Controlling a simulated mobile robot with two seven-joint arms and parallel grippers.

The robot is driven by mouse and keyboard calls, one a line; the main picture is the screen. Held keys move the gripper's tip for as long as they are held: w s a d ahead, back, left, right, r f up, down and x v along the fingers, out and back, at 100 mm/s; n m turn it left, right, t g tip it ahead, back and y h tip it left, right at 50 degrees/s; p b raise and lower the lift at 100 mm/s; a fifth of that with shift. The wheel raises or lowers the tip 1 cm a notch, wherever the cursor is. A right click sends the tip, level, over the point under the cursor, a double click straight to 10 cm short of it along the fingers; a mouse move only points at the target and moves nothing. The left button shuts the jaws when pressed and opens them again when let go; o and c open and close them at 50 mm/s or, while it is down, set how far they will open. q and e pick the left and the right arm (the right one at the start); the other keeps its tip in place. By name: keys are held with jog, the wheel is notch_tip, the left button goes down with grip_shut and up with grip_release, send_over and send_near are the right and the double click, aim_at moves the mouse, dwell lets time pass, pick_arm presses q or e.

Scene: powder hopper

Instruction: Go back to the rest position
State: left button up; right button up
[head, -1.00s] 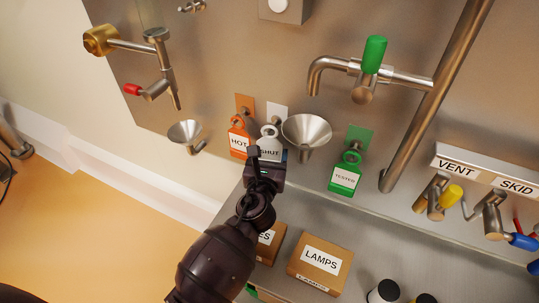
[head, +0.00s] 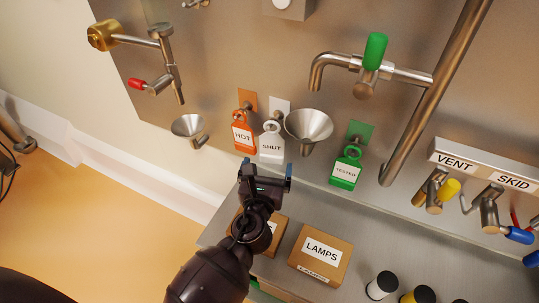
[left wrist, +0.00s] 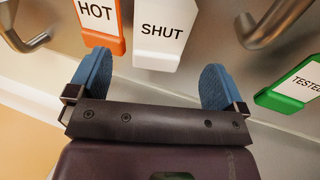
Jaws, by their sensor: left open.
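My left gripper (head: 266,178) is open and empty, just below and in front of the hanging tags. In the left wrist view its two blue fingertips (left wrist: 150,82) are spread wide with nothing between them. The white SHUT tag (head: 271,145) hangs on its hook, and it also shows ahead of the fingers in the left wrist view (left wrist: 160,32). The orange HOT tag (head: 242,137) hangs to its left. The green TESTED tag (head: 346,171) hangs to the right. My right gripper is not in view.
Metal funnels (head: 309,126) and (head: 188,127) stick out from the steel panel. A LAMPS box (head: 320,254) stands on the steel shelf, with another box partly behind my arm. Capped bottles (head: 382,286) stand at the lower right. VENT and SKID valves (head: 488,208) are at the right.

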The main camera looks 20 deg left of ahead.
pick_arm(q)
jog(key=s+a+r+n+g+h+p, duration=0.1)
jog(key=s+n+p, duration=0.4)
jog(key=s+n, duration=0.5)
jog(key=s+a+r+n+g+h+p, duration=0.1)
jog(key=s+a+n+g+p, duration=0.2)
jog(key=s+n, duration=0.8)
jog(key=s+a+r+n+g+h+p, duration=0.1)
jog(key=s+a+n+g+h+p, duration=0.1)
jog(key=s+a+n+p, duration=0.2)
jog(key=s+n+p, duration=0.3)
jog(key=s+n, duration=0.4)
jog(key=s, duration=0.2)
jog(key=shift+s+a+r+g, duration=0.15)
jog(key=shift+s+a+g, duration=0.05)
jog(key=shift+a+g, duration=0.15)
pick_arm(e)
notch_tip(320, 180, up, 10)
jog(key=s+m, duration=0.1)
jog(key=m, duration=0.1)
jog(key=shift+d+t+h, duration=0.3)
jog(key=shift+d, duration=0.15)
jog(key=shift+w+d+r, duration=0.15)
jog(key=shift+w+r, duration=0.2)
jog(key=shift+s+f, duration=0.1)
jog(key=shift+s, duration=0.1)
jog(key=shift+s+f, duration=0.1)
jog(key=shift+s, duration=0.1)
